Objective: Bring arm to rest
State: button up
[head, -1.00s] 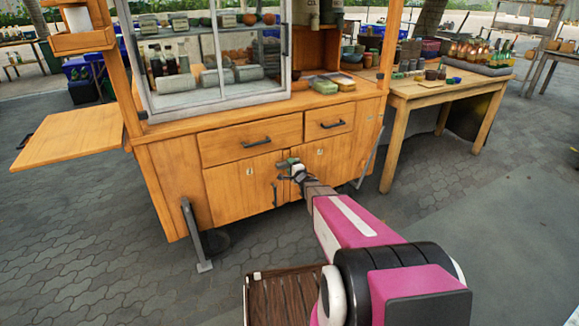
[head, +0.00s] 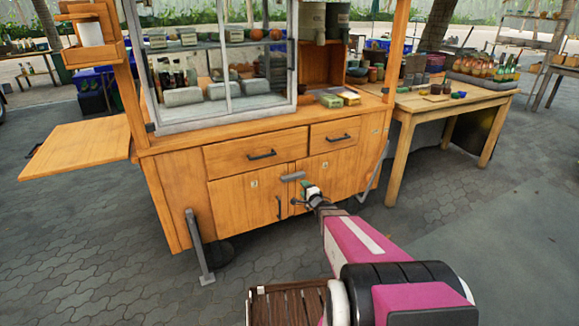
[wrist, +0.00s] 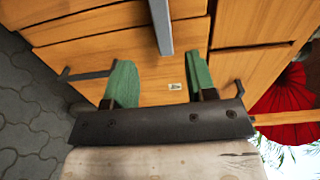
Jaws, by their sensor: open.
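My gripper (head: 305,189) is in front of the wooden cart's cupboard doors (head: 318,174), below the drawers. In the wrist view its two green fingers (wrist: 161,80) are spread apart, with nothing visible clasped between them. A short grey bar (head: 292,177) shows just left of the gripper in the head view. A grey bar (wrist: 161,25) also comes down from the top of the wrist view and ends near the gap between the fingers; I cannot tell what it belongs to. My arm extends from the lower right. I cannot make out a clay mortar.
A wooden side table (head: 448,104) with jars and bottles stands to the right. The cart has a fold-out shelf (head: 75,154) at left and a grey leg (head: 199,247) at its front. Paved ground (head: 110,250) is open in front. A red umbrella-like thing (wrist: 282,100) shows in the wrist view.

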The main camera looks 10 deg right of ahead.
jog(key=s+d+n+g+h, duration=0.3)
jog(key=s+n+g+h, duration=0.4)
jog(key=s, duration=0.3)
jog(key=s+a+r+n+g+y, duration=0.1)
jog(key=s+a+r+n+g, duration=0.1)
jog(key=s+g, duration=0.3)
jog(key=s+a+r+n+g, duration=0.2)
jog(key=s+a+n+g, duration=0.2)
jog(key=s, duration=0.8)
jog(key=shift+s+a+n+g+y, duration=0.3)
jog(key=shift+n+g+y, duration=0.15)
jog(key=shift+n, duration=0.35)
